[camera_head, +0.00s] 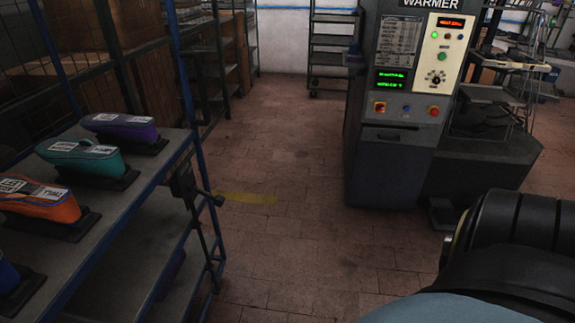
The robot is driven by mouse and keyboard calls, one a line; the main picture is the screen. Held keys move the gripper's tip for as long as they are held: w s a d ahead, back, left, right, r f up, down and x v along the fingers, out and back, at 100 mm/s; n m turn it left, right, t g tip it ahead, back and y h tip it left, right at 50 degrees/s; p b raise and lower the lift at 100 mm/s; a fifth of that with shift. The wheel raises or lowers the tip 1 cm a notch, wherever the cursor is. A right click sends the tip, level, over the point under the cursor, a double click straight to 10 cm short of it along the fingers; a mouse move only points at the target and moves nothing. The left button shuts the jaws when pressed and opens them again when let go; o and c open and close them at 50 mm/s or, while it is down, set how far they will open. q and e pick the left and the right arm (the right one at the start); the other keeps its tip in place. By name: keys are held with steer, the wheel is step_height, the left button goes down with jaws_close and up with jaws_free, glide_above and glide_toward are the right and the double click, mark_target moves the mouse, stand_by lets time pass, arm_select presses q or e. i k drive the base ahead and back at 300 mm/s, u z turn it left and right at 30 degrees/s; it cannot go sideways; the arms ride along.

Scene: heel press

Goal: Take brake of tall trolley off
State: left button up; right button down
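A tall rack with blue posts and grey shelves (125,212) stands close on the left. A dark lever-like fitting (186,187) with a round knob at its end sits on its right post; I cannot tell whether this is the trolley's brake or how it is set. Another tall dark shelf trolley (331,43) with casters stands at the back wall; no brake on it can be made out. Neither of my grippers is in view. A dark, rounded part with a blue-grey surface at the lower right seems to be my own arm.
A grey warmer machine (393,165) stands right of centre. The tiled floor (290,190) between is clear, with a yellow strip (245,198).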

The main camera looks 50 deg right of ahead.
mark_target(218, 200)
steer(key=z, duration=1.95)
steer(key=i, duration=3.65)
steer(key=u, duration=1.6)
steer(key=i, duration=2.25)
steer(key=u, duration=4.2)
